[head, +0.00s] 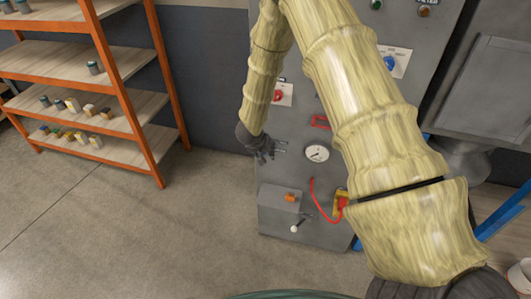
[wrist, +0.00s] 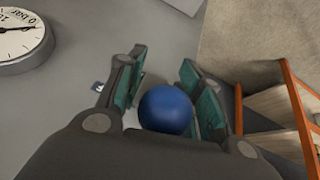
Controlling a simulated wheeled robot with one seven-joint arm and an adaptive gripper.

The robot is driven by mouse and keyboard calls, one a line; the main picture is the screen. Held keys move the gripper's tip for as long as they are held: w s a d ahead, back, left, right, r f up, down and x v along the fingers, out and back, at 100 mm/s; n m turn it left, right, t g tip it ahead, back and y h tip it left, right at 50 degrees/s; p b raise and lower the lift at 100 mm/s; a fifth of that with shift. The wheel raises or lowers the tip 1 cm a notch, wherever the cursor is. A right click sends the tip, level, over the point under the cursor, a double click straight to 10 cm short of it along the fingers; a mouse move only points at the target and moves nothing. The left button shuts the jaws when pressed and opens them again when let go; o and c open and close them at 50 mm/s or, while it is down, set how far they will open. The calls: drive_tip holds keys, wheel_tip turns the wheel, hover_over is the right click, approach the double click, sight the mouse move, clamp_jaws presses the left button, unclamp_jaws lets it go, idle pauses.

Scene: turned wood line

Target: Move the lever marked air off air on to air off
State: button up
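A blue ball knob (wrist: 165,108) sits between the fingers of my gripper in the wrist view. I take it to be the end of a lever on the grey panel, but its shaft is hidden. My gripper (wrist: 163,85) is open around the knob, with a small gap showing on the left side; contact on the right is unclear. In the head view my gripper (head: 266,155) is close to the left part of the grey machine panel (head: 285,165), left of the gauge, and the knob cannot be made out there. No air off or air on marking is readable.
A round gauge (head: 317,153) is right of my gripper. Below are an orange knob (head: 290,197), a white-knobbed lever (head: 294,228) and a red cable (head: 318,205). A red selector (head: 278,96) is above. Orange-framed shelves (head: 105,55) stand left, with open floor before them.

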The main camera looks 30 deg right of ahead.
drive_tip(key=v, duration=1.1)
drive_tip(key=shift+r, duration=0.4)
drive_tip(key=shift+s+a+f, duration=0.1)
drive_tip(key=shift+a, duration=0.1)
